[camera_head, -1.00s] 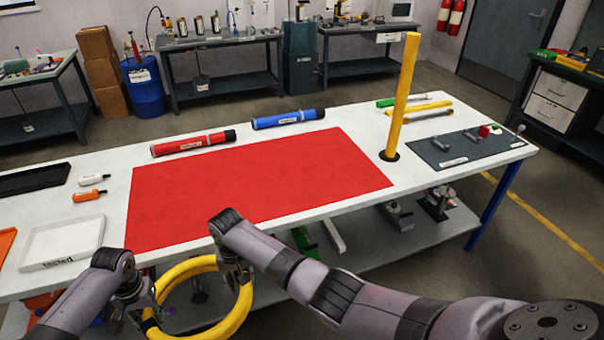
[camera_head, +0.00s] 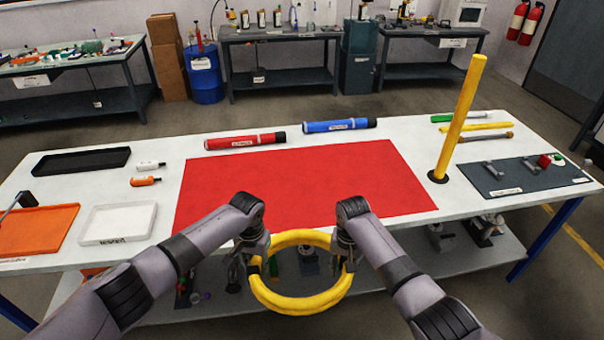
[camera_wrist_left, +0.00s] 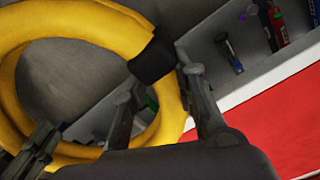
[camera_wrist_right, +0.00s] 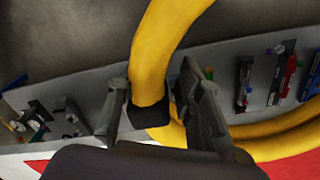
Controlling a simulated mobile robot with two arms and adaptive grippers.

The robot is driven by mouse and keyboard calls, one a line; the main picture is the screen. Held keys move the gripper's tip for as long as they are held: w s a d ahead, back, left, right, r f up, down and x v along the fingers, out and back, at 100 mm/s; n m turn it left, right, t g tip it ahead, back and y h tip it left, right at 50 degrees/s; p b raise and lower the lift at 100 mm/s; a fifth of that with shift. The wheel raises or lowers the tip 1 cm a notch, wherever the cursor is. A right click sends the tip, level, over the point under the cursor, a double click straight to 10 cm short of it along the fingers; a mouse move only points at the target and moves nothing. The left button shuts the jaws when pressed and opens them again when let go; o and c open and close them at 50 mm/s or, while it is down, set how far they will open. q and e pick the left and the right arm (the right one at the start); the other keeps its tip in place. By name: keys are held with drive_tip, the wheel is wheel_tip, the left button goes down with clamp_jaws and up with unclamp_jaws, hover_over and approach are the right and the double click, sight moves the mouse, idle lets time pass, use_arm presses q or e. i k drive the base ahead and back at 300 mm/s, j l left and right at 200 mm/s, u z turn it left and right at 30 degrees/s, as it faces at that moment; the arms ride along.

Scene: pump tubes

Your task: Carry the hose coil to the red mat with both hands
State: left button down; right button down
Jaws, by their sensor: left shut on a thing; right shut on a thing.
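The yellow hose coil (camera_head: 303,305) hangs in front of the table's near edge, with black bands where I grip it. My left gripper (camera_head: 250,268) is shut on its left side, and my right gripper (camera_head: 346,258) is shut on its right side. The coil also fills much of the left wrist view (camera_wrist_left: 85,30) and crosses the right wrist view (camera_wrist_right: 155,60) between the fingers. The red mat (camera_head: 310,185) lies flat and bare on the white table, just beyond the coil.
A yellow post (camera_head: 460,120) stands right of the mat. Red (camera_head: 245,141) and blue (camera_head: 340,125) cylinders lie behind the mat. A white tray (camera_head: 118,224), an orange tray (camera_head: 40,228) and small bottles (camera_head: 146,181) are left. A dark mat (camera_head: 520,178) with parts is right.

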sight(301, 182)
drive_tip(key=i, duration=1.4)
